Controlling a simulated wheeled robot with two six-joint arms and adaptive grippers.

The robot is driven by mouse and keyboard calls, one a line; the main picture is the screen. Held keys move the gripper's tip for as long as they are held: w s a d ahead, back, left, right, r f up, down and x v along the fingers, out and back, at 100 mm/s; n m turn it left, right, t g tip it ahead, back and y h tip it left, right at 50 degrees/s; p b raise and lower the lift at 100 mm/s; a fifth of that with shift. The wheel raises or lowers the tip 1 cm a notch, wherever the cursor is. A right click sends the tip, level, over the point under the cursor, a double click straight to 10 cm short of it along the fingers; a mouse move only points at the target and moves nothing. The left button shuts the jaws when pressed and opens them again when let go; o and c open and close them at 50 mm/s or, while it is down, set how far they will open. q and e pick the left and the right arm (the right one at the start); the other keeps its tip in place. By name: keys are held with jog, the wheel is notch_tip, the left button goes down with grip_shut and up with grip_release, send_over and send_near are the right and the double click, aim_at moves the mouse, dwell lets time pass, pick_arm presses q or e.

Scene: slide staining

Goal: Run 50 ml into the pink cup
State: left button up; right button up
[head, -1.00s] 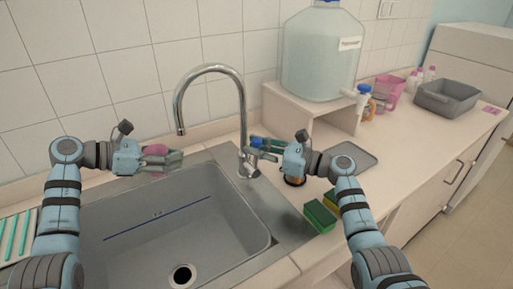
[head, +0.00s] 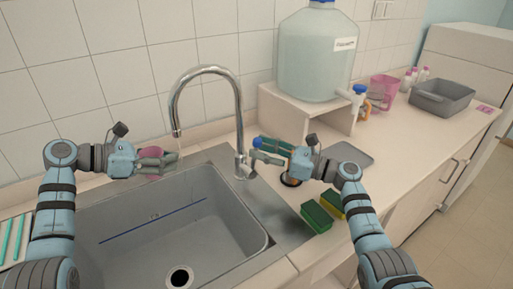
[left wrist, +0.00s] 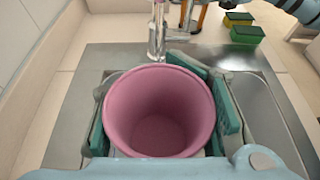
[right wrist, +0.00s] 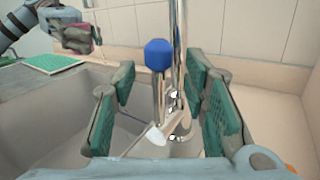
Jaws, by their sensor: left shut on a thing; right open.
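The pink cup (head: 150,172) is held in my left gripper (head: 158,160), below the tap's spout. In the left wrist view the cup (left wrist: 160,120) fills the space between the fingers, its opening facing the camera; I cannot tell a water level. The tall chrome tap (head: 240,120) stands behind the sink. A faint thin line below the spout may be water. The tap's lever has a blue knob (head: 257,142), upright in the right wrist view (right wrist: 158,55). My right gripper (right wrist: 165,115) is open, with the knob beyond and between its fingers, apparently untouched.
The grey sink (head: 255,232) lies below both arms. Green and yellow sponges (head: 317,217) sit right of it. A large water bottle (head: 315,60) stands on a raised shelf (head: 290,98). A pink jug (head: 384,88) and grey bin (head: 442,97) are farther right.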

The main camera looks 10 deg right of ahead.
jog(key=v, duration=1)
jog(key=shift+a, duration=0.15)
jog(key=c, duration=0.3)
jog(key=shift+s+a+f+m, duration=0.1)
jog(key=shift+a+f+m, duration=0.1)
jog(key=shift+a+m, duration=0.15)
jog(key=c, duration=0.3)
jog(key=a+m, duration=0.1)
jog(key=s+f+m, duration=0.1)
jog(key=m, duration=0.1)
jog(key=a+m+h, duration=0.1)
jog(key=shift+s+a+f, duration=0.25)
jog(key=shift+s+a, duration=0.05)
jog(key=shift+a, duration=0.1)
grip_shut()
jog(key=s+a+r+m+t+h, duration=0.2)
jog(key=s+r+m, duration=0.15)
jog(key=m, duration=0.55)
jog(key=s+a+r+m+t+h, duration=0.2)
jog(key=s+m, duration=0.2)
jog(key=m, duration=0.6)
jog(key=w+a, duration=0.3)
jog(key=w, duration=0.7)
jog(key=shift+w+a, duration=0.2)
jog(key=shift+w, duration=0.2)
